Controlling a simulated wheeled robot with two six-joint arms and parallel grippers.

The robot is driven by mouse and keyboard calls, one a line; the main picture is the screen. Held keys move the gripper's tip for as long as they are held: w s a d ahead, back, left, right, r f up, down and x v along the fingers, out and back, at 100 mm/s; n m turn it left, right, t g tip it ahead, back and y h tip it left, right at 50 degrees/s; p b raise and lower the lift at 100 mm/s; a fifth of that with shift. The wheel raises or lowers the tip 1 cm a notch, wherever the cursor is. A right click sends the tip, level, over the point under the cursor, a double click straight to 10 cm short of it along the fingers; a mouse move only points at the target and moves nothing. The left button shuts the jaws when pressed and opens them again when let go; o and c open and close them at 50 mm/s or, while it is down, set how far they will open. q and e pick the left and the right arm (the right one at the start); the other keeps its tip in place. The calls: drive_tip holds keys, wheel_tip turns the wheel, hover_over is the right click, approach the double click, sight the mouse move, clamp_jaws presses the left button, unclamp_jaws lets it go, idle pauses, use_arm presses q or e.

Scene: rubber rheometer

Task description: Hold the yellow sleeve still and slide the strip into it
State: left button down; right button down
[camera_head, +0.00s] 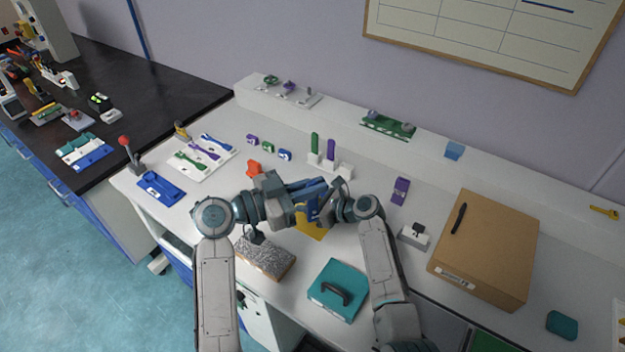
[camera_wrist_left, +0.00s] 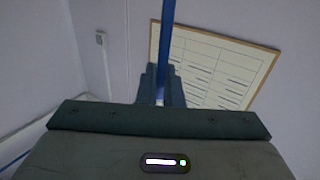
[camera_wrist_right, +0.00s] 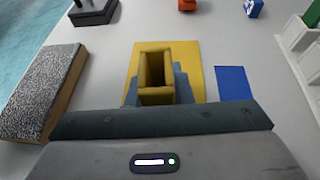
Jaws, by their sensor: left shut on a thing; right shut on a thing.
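The yellow sleeve (camera_wrist_right: 155,73) is a rectangular tube, its open end facing the camera in the right wrist view. It stands over a flat yellow plate (camera_wrist_right: 193,60). My right gripper (camera_wrist_right: 156,92) is shut on the sleeve, one finger on each side. My left gripper (camera_wrist_left: 162,98) is shut on the long blue strip (camera_wrist_left: 168,40), which points away from it. In the head view, my left gripper (camera_head: 292,190) is up close to and left of my right gripper (camera_head: 322,208). The sleeve's opening looks empty in the right wrist view. The strip's far end is outside the left wrist view.
A speckled block (camera_head: 265,258) and a teal case with a handle (camera_head: 338,290) lie in front of the arms. A blue flat patch (camera_wrist_right: 235,83) is beside the yellow plate. A white holder (camera_head: 330,168) stands behind, and a cardboard box (camera_head: 485,245) is right.

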use_arm(q)
drive_tip(key=w+f, duration=0.4)
drive_tip(key=w, duration=0.3)
drive_tip(key=w+f, duration=0.3)
drive_tip(key=w, duration=0.4)
drive_tip(key=shift+f, duration=0.35)
drive_tip(key=shift+f, duration=0.15)
drive_tip(key=c, duration=1.6)
unclamp_jaws()
